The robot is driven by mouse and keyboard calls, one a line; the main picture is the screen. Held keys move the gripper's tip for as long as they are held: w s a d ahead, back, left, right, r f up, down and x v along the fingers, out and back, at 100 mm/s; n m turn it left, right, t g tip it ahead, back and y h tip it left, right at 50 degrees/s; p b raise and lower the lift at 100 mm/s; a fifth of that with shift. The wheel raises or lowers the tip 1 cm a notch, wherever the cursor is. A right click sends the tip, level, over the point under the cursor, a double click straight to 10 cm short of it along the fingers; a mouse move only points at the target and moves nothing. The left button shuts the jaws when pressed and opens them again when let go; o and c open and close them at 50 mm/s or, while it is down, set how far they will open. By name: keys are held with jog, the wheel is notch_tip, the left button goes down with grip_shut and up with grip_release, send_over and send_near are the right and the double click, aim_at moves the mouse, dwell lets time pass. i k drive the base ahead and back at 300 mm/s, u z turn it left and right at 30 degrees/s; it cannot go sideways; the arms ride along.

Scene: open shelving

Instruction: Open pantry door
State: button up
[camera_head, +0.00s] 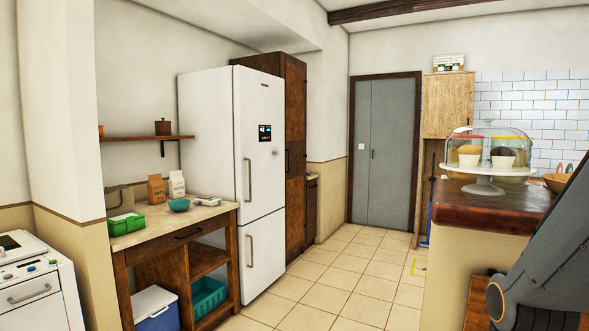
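A tall dark wooden cabinet (294,130) stands just behind the white fridge, and its door is shut. A small dark handle (287,161) shows on it. A grey double-panel door (388,150) in a dark frame is shut in the back wall, with a small white plate on it. No label tells which of these is the pantry door. Part of my dark arm shows at the lower right, in front of the counter. My gripper is not in view.
The white fridge (215,150) and a wooden workbench (180,245) line the left side. A counter (495,208) with a glass-domed cake stand (484,186) is at the right. Tiled floor (345,272) between them is clear.

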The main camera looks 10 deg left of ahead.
aim_at(293, 70)
jog(key=k, duration=0.65)
jog(key=u, duration=0.3)
jog(key=i, duration=1.3)
jog(key=u, duration=0.6)
jog(key=i, duration=2.4)
jog(key=z, duration=0.3)
jog(key=i, duration=2.1)
jog(key=z, duration=0.7)
jog(key=i, duration=0.9)
jog(key=z, duration=0.25)
